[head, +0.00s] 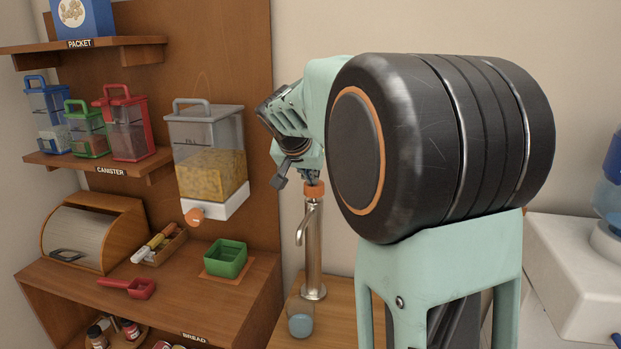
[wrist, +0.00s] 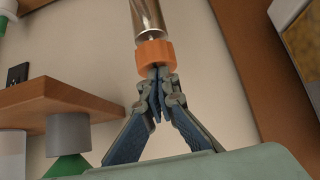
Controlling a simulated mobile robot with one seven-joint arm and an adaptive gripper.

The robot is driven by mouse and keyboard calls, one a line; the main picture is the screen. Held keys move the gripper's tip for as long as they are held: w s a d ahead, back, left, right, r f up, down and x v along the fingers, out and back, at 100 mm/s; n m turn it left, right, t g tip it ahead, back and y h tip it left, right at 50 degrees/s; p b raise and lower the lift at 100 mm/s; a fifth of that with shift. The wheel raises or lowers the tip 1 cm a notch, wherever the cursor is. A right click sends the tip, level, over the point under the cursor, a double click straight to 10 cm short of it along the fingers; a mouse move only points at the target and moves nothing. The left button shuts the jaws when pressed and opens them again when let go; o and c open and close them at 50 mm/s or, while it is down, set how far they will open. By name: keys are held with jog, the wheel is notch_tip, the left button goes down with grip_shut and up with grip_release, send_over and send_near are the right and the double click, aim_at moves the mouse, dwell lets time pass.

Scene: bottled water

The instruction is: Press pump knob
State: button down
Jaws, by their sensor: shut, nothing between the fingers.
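The pump (head: 313,260) is a shiny metal column with a curved spout, standing upright on a wooden counter. Its orange knob (head: 315,189) is on top; the knob also shows in the wrist view (wrist: 154,53), with part of the metal column (wrist: 147,18). My gripper (head: 310,176) is directly above the knob, pointing down. In the wrist view my gripper (wrist: 158,76) has its fingers together and empty, with the tips at the knob's top, touching it or very close. I cannot tell whether the knob is pressed down.
A blue-tinted cup (head: 301,322) stands on the counter (head: 343,316) below the spout. A wooden board with a grain dispenser (head: 208,150) and shelves is at left. A white water unit (head: 575,270) is at right. My arm blocks the middle.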

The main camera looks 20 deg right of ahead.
jog(key=w+r+v, duration=0.1)
jog(key=v, duration=1.1)
jog(key=shift+d+r, duration=0.25)
jog(key=shift+d, duration=0.1)
jog(key=shift+w+d+r, duration=0.1)
jog(key=shift+r, duration=0.05)
